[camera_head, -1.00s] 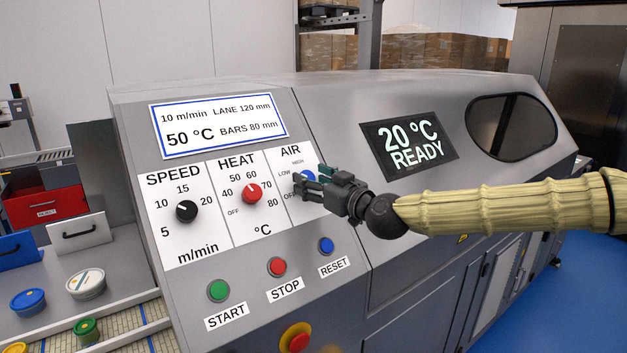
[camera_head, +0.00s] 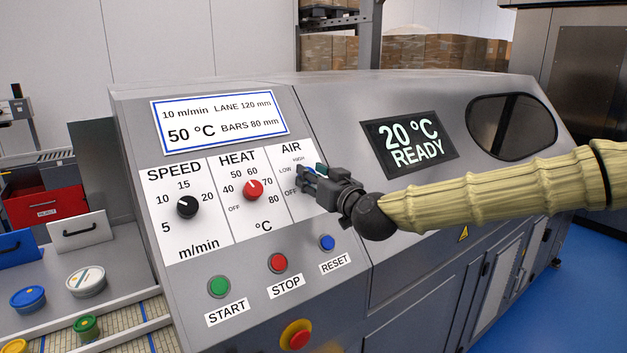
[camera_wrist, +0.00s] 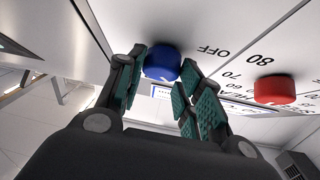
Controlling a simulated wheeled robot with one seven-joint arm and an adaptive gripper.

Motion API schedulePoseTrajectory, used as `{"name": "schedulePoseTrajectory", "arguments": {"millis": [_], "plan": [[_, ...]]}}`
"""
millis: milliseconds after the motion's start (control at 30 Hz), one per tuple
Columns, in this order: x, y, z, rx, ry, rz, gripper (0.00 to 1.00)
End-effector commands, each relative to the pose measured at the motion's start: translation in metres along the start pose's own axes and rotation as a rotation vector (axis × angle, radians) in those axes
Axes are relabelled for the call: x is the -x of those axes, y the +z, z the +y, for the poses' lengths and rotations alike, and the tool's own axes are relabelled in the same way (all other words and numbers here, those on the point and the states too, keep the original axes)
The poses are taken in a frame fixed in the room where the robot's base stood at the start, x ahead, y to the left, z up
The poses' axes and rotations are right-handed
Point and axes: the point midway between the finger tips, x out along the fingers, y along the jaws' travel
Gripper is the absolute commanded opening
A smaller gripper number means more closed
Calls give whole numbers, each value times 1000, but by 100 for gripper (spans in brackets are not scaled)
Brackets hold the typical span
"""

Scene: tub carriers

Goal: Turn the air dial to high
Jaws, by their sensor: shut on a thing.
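The blue air dial (camera_wrist: 162,62) shows between my fingertips in the wrist view. My gripper (camera_wrist: 163,76) is shut on it, one finger on each side. In the head view my gripper (camera_head: 311,174) reaches in from the right and covers nearly all of the dial. The AIR scale (camera_head: 291,149) above and beside it reads OFF, LOW and HIGH. I cannot tell clearly which mark the dial points at.
The red heat dial (camera_head: 253,189) and black speed dial (camera_head: 187,207) are to the left on the same sloped panel. Green start (camera_head: 219,286), red stop (camera_head: 278,263) and blue reset (camera_head: 327,242) buttons lie below. A display (camera_head: 409,143) reads 20 °C READY.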

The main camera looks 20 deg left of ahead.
Motion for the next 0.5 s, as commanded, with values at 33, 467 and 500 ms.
{"name": "schedulePoseTrajectory", "arguments": {"millis": [33, 467, 500], "plan": [[0, 4, -3, -23, 23, -4, 12], [-1, 0, -7, -313, 287, -3, 12], [-1, 0, -8, -341, 310, -4, 12]]}}
